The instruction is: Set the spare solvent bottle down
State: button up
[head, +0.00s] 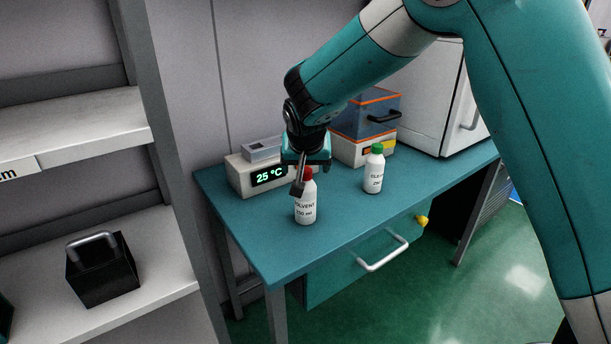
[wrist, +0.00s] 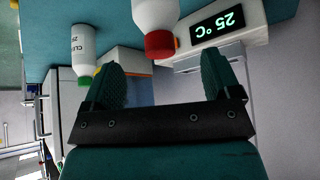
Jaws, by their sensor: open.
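The solvent bottle (head: 306,208) is white with a red cap and stands upright on the teal bench top (head: 340,222). In the wrist view the solvent bottle (wrist: 155,12) appears upside down, its red cap just beyond the fingertips. My gripper (head: 299,186) is at the bottle's cap, partly covering it. In the wrist view my gripper (wrist: 163,72) is open, with nothing between its fingers. Whether a finger touches the cap cannot be told.
A green-capped white bottle (head: 374,172) stands to the right. A device reading 25 °C (head: 245,182) is behind left. A blue and orange box (head: 365,118) and a white cabinet (head: 430,105) are further back. Shelves (head: 70,125) stand at left. The bench's front is clear.

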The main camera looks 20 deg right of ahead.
jog(key=d+v, duration=0.1)
jog(key=v, duration=0.4)
jog(key=s+a+r+n+g+y, duration=0.1)
jog(key=s+n, duration=0.4)
jog(key=s, duration=1.2)
jog(key=s+a+r+n+g+y, duration=0.1)
jog(key=s+a+n+g+y, duration=0.2)
jog(key=s, duration=1.4)
jog(key=shift+r+n+g+y, duration=0.35)
jog(key=shift+n+g+y, duration=0.65)
jog(key=shift+n+g, duration=0.2)
